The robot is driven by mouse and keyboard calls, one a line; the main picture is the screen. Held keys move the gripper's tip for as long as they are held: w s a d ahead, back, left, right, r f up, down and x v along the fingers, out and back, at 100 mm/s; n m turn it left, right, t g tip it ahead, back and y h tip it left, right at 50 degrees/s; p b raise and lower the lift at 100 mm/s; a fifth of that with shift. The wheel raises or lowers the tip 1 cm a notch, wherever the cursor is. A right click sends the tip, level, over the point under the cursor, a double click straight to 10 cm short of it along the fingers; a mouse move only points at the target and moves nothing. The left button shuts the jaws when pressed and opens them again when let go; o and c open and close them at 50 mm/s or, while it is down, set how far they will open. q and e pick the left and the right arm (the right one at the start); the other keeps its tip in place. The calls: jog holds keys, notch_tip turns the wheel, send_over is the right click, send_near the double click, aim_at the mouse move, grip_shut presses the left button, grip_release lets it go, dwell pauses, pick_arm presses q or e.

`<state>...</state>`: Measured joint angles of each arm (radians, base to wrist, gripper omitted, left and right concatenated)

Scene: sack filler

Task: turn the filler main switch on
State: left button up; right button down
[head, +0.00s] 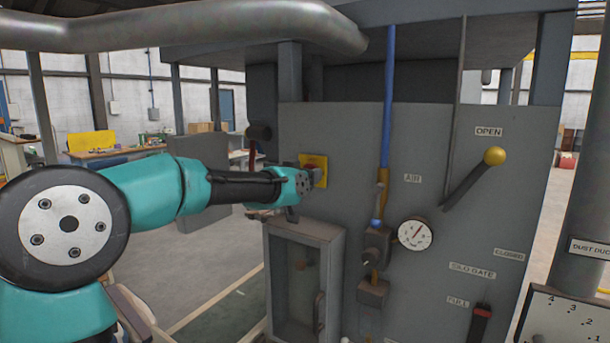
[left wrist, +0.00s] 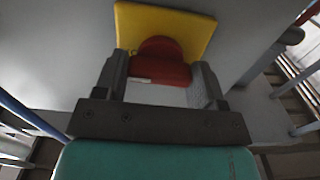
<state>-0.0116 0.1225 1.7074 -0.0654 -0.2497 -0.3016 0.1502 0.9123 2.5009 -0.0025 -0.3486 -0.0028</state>
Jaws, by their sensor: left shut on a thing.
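The main switch is a red knob on a yellow plate (head: 314,160) on the grey filler panel. In the left wrist view the yellow plate (left wrist: 190,28) fills the top centre, with the red knob (left wrist: 160,62) in front of it. My left gripper (head: 306,181) reaches the panel from the left. In the left wrist view its two fingers (left wrist: 160,85) stand on either side of the knob, shut on it. A small white mark shows on the knob's lower left. In the head view the gripper hides most of the knob. My right gripper is not in view.
To the right on the panel are a gauge (head: 415,233), a blue pipe (head: 388,95) and the gate lever with a yellow ball (head: 495,156). A small glass-fronted cabinet (head: 304,275) stands below the switch. A large duct (head: 220,28) crosses above.

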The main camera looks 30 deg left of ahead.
pick_arm(q)
jog(key=o, duration=0.9)
jog(key=s, duration=1.7)
jog(key=shift+s+a, duration=0.2)
jog(key=shift+a, duration=0.05)
